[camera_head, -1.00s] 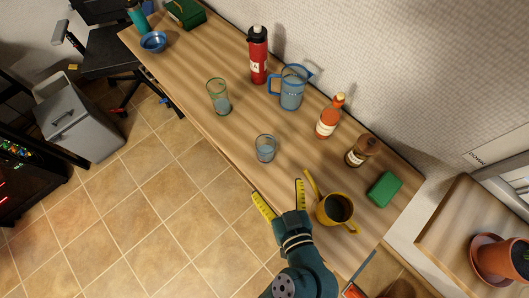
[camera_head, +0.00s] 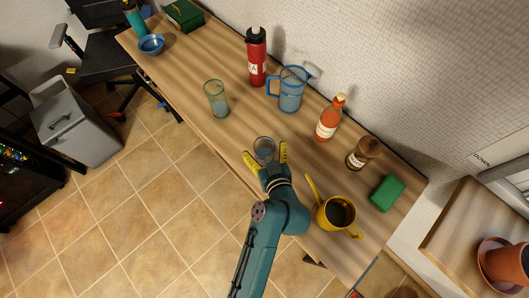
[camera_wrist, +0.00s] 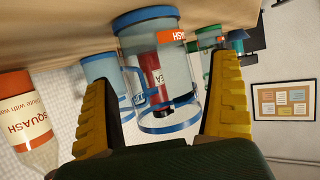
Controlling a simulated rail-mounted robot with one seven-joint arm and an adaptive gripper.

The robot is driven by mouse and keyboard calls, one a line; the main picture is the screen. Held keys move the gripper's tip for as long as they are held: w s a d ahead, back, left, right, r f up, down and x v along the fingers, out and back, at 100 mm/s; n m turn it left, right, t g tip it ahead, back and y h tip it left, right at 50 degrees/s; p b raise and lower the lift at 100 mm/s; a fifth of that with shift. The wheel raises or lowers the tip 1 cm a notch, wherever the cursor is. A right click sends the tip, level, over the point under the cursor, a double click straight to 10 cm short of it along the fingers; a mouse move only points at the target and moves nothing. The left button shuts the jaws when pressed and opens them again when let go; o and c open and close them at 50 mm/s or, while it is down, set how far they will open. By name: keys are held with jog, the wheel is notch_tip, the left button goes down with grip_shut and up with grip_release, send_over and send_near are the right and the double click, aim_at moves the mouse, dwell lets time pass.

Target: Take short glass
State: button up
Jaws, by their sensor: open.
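The short glass (camera_head: 264,146) is clear with a blue rim and stands near the front edge of the wooden table. My gripper (camera_head: 266,152) is open, with its yellow fingers on either side of the glass. In the wrist view the short glass (camera_wrist: 160,75) fills the space between the two fingers. The fingers do not visibly clamp it; whether either one touches it I cannot tell.
A tall green-rimmed glass (camera_head: 216,99), blue pitcher (camera_head: 291,92) and red bottle (camera_head: 257,58) stand beyond the glass.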

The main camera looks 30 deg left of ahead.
jog(key=shift+w+a+f, duration=0.1)
jog(key=shift+a+f, duration=0.05)
jog(key=shift+a, duration=0.05)
jog(key=c, duration=1.4)
jog(key=shift+o, duration=0.2)
